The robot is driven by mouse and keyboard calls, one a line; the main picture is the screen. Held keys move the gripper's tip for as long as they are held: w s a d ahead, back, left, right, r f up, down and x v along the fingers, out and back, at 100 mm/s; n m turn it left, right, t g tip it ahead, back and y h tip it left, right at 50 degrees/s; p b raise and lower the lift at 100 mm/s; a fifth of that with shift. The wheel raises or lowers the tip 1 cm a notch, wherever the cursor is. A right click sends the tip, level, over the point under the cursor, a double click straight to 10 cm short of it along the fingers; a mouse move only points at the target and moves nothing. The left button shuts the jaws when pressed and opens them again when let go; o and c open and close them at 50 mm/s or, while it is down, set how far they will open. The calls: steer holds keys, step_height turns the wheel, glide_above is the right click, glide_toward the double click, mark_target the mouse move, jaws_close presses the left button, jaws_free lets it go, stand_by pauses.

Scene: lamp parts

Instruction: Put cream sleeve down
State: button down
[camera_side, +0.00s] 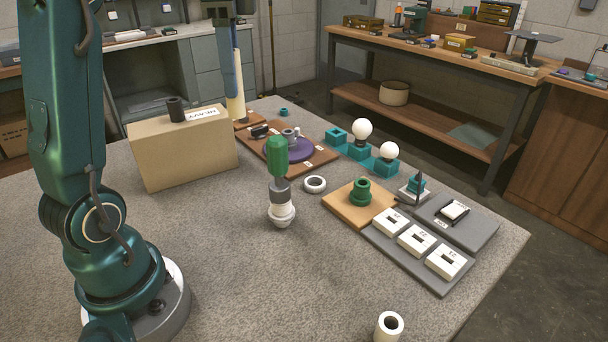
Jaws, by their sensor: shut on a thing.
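The cream sleeve (237,110) is a tall pale cylinder, upright behind the cardboard box in the side view. My gripper (230,92) points down and is shut on the sleeve, covering part of its near side. The sleeve's lower end shows just at a small brown board (246,122); I cannot tell whether it touches the board or hovers slightly above it.
A cardboard box (182,158) with a dark cylinder (176,108) on top stands in front of the sleeve. To the right is a brown board with a purple disc (288,151). The front table is mostly clear.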

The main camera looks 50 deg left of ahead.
steer(key=w+d+m, duration=0.4)
steer(key=d+m, duration=0.7)
step_height(320, 180, down, 11)
steer(key=shift+w+d+f, duration=0.15)
steer(key=shift+d+f, duration=2.65)
steer(key=shift+f, duration=0.05)
steer(key=shift+w+d+f, duration=0.15)
steer(key=shift+d+f, duration=2.65)
steer(key=shift+f, duration=0.1)
steer(key=c, duration=0.6)
jaws_free()
steer(key=shift+c, duration=0.2)
